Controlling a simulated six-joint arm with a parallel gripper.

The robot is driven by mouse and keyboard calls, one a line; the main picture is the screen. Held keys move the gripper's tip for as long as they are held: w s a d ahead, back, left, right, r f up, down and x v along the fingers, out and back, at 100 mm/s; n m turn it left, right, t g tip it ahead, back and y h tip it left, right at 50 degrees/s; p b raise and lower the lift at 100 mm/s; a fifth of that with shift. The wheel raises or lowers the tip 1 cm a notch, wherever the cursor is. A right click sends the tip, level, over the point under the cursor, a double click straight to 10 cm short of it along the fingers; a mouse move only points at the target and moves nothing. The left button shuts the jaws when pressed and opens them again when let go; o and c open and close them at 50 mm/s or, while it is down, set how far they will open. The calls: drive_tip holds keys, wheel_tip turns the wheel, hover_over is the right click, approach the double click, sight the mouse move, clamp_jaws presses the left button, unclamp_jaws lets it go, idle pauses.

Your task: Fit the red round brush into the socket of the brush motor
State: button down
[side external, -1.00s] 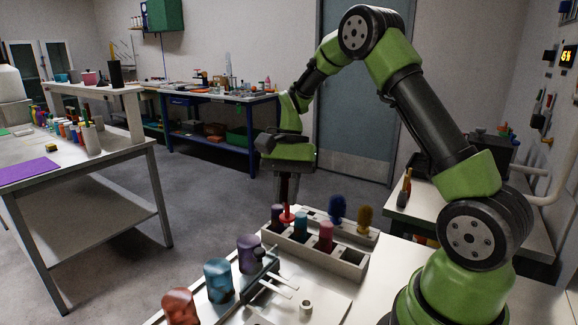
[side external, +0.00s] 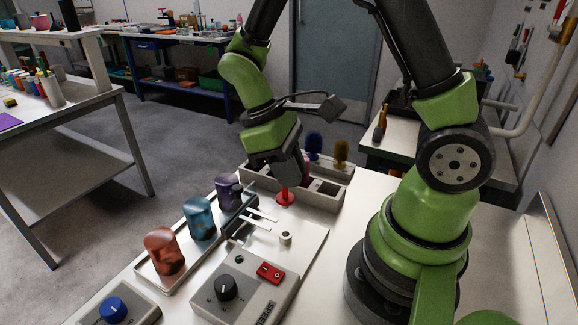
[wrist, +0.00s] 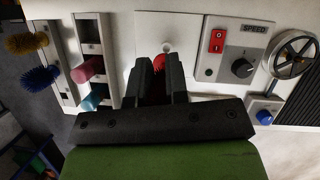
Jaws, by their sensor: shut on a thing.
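My gripper (side external: 290,172) is shut on the red round brush (side external: 285,197) and points down, tilted. The brush's red flared end shows below the fingers; the rest is hidden between them. In the wrist view my gripper (wrist: 156,88) shows from behind, with a little of the red brush (wrist: 158,63) between the fingers. The brush motor's socket (side external: 286,238) is a small pale ring on the light housing, nearer the camera than the brush. The brush is apart from it. In the wrist view the socket (wrist: 166,47) lies just beyond the fingertips.
A grey rack (side external: 318,196) stands behind the brush, with blue (side external: 313,145) and yellow (side external: 341,152) brushes. Teal (wrist: 94,98) and pink (wrist: 90,68) ones show in the wrist view. Several coloured jars (side external: 198,218) stand left. A control panel (side external: 240,285) with knob and red switch is in front.

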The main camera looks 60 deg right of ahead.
sight(288, 193)
drive_tip(key=shift+f, duration=2.9)
drive_tip(key=shift+f, duration=1.3)
drive_tip(key=c, duration=1)
unclamp_jaws()
drive_tip(key=shift+c, duration=0.2)
drive_tip(key=shift+r, duration=0.1)
drive_tip(key=v, duration=0.9)
drive_tip(key=shift+w+r, duration=0.15)
drive_tip(key=shift+r, duration=0.15)
